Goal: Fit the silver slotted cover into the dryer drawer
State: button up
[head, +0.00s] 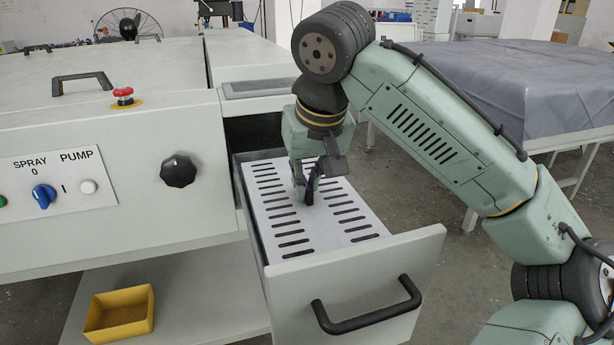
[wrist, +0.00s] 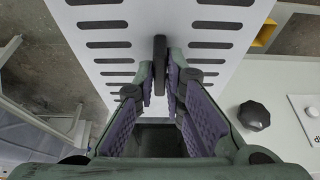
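The silver slotted cover (head: 330,222) is a flat pale plate with rows of dark slots. In the head view it lies level over the open dryer drawer (head: 375,283), roughly lined up with it. A strip of the drawer's dark inside shows along the left. I cannot tell whether the cover rests in the drawer or hangs just above it. In the wrist view the cover (wrist: 115,65) hides the drawer walls. My gripper (head: 308,197) points down at the cover's middle. Its purple-padded fingers (wrist: 160,82) are closed around the dark upright handle (wrist: 160,50) of the cover.
The machine body with a black knob (head: 179,171) and a red button (head: 123,96) stands left of the drawer. The drawer has a black front handle (head: 368,318). A yellow bin (head: 120,312) sits on the lower shelf. A grey-covered table (head: 500,85) stands at the back right.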

jog(key=o, duration=0.4)
jog(key=shift+r, duration=0.2)
jog(key=shift+r, duration=0.3)
jog(key=v, duration=1.1)
jog(key=shift+s+r, duration=0.25)
jog(key=shift+r, duration=0.05)
jog(key=shift+p, duration=0.3)
